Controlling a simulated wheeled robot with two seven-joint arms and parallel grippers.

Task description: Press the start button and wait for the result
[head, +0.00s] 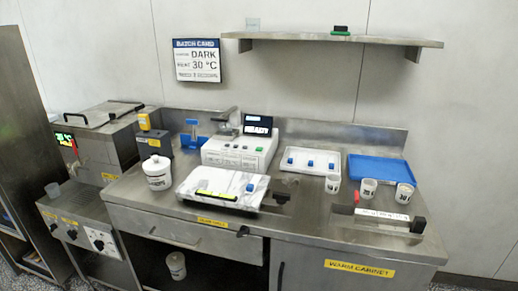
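A white bench machine (228,152) stands at the back middle of the steel counter. Its raised dark display (258,120) is lit, with a second lit panel just below it whose text seems to read READY. A small green button (259,149) sits on the right of its front face; its label is too small to read, so I cannot confirm that it is the start button. Neither of my grippers is in the head view, and nothing touches the machine.
A marbled white slab (222,182) lies in front of the machine. A white tub (158,173) stands to its left. A white tray (313,170), a blue tray (380,167) and small cups (368,188) are to the right. A batch card (197,60) hangs above, under a shelf's level (370,40).

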